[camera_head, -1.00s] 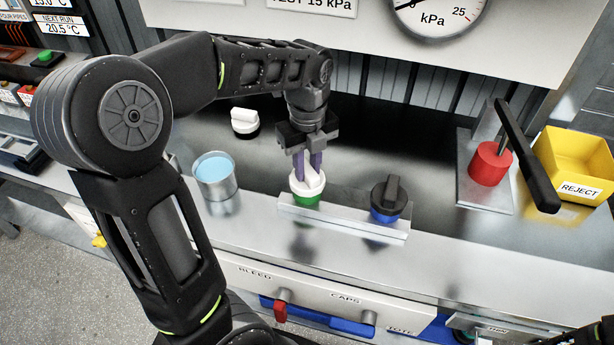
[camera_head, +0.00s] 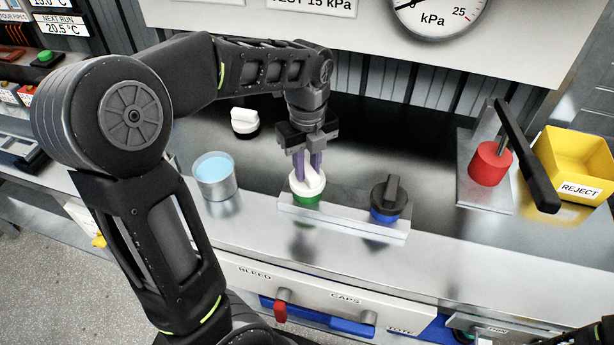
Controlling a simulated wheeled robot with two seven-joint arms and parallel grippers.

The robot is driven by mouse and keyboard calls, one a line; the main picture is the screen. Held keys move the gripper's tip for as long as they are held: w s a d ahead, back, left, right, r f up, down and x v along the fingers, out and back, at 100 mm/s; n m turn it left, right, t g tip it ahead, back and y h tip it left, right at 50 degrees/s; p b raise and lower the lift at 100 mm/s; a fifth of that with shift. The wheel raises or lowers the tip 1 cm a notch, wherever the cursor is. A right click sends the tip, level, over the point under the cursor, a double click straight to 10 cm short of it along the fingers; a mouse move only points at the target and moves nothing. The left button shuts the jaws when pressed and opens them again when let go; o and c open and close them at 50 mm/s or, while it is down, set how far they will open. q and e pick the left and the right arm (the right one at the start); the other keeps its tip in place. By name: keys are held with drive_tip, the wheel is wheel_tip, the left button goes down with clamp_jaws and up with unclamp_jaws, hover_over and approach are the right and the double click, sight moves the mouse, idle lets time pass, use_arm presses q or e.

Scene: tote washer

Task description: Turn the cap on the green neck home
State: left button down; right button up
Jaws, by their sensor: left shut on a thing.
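The green neck (camera_head: 306,200) stands in a pale metal holder (camera_head: 343,218) on the bench. A white cap (camera_head: 308,186) sits on top of the green neck. My left gripper (camera_head: 308,172) points down from above with its purple fingers shut on the white cap's raised grip. The fingers hide part of the cap's top. I cannot tell how far down the cap is threaded. My right gripper is not in view; only a dark bit of an arm shows at the lower right edge.
A blue neck (camera_head: 383,217) with a black cap (camera_head: 389,195) stands right of the green one. A white-topped black cap (camera_head: 244,122) lies behind left. A tin of blue liquid (camera_head: 215,176) stands left. A red press with black lever (camera_head: 489,164) and yellow REJECT bin (camera_head: 577,165) are right.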

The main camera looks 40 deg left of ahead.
sight(307, 168)
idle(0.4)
use_arm(q)
drive_tip(key=m, duration=0.9)
drive_tip(key=shift+p, duration=0.3)
drive_tip(key=c, duration=0.6)
unclamp_jaws()
drive_tip(key=shift+r+p, duration=2.8)
drive_tip(key=shift+r, duration=0.75)
